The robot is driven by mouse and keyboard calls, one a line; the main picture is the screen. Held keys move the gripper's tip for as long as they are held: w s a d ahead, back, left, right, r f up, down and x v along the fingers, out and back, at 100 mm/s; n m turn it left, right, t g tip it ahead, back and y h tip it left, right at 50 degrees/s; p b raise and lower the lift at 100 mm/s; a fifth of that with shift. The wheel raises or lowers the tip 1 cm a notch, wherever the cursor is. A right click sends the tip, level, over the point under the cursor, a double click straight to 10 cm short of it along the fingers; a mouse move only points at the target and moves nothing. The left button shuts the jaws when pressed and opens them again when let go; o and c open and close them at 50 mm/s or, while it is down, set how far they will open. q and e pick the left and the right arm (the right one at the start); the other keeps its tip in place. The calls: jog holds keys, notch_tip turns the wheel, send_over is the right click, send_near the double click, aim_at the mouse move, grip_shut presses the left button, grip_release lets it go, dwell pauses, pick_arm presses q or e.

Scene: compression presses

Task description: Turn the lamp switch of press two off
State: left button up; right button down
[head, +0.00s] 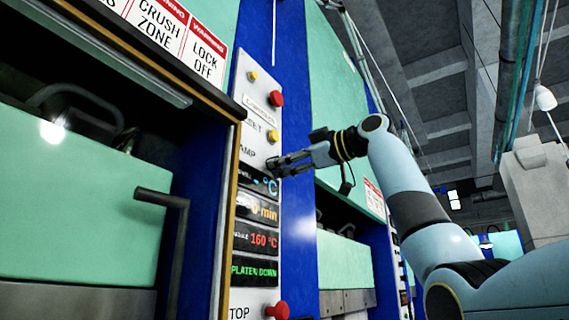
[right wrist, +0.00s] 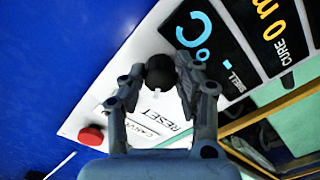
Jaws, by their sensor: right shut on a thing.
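The control panel (head: 258,98) of a press stands in front of me, a tall white strip with buttons and displays. A label ending in "AMP" is partly visible on it, beside my right gripper (head: 277,166). In the right wrist view, my right gripper (right wrist: 162,80) is shut on a round black switch knob (right wrist: 159,63), with one finger on each side. The gripper hides most of the knob in the head view, and its exact turn position cannot be told. My left gripper is not in view.
The panel has a yellow button (head: 273,136), a red button (head: 276,99) and a lower red knob (head: 277,311). Displays include a red "160 °C" (head: 264,240) and green "PLATEN DOWN" (head: 254,270). A dark handle (head: 160,198) juts out left of the panel.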

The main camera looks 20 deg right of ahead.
dwell(0.3)
jog(key=c, duration=0.9)
grip_release()
jog(key=shift+c, duration=0.2)
jog(key=v, duration=1.2)
jog(key=shift+f, duration=0.1)
